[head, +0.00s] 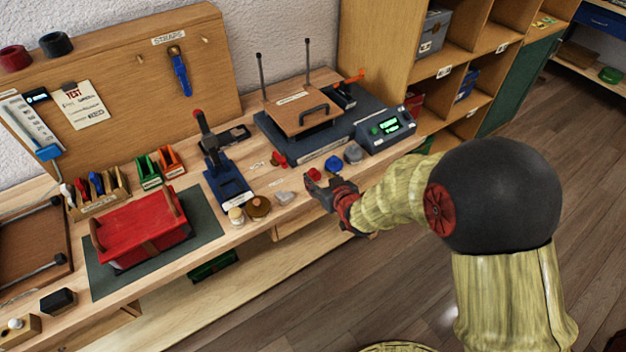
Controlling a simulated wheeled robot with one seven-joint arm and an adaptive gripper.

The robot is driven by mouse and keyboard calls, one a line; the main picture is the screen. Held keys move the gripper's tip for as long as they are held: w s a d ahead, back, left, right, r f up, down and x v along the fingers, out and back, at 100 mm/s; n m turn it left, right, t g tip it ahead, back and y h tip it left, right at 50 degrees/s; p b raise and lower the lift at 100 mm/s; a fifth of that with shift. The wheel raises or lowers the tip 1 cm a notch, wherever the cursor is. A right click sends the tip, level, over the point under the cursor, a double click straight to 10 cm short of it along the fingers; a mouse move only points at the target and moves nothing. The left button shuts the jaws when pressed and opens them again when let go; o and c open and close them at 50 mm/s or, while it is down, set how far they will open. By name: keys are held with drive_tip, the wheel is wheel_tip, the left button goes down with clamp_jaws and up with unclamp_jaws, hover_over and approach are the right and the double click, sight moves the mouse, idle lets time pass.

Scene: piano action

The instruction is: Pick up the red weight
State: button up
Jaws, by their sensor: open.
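A small red piece (314,174), which looks like the red weight, sits on the workbench in the head view, just behind my gripper's fingertips. Its lower part is partly hidden by the gripper. My gripper (318,184) is open over the front edge area of the bench, close to this red piece. I cannot tell whether they touch. Another small red object (278,159) lies farther left, beside the dark base of the press.
A scale with a green display (388,126) stands right of the weights. A wooden board with a handle (299,115) is behind them. A blue upright stand (228,180), a pale piece (284,197) and a brown disc (258,206) are to the left.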

sight(314, 172)
drive_tip(key=b+x, duration=0.1)
drive_tip(key=x, duration=0.3)
drive_tip(key=b+x, duration=0.1)
drive_tip(key=x, duration=0.2)
drive_tip(key=shift+w+d+f+b, duration=0.1)
drive_tip(key=shift+w+f+b, duration=0.1)
drive_tip(key=shift+w+b, duration=0.2)
drive_tip(key=c, duration=1.1)
drive_tip(key=shift+r, duration=0.1)
clamp_jaws()
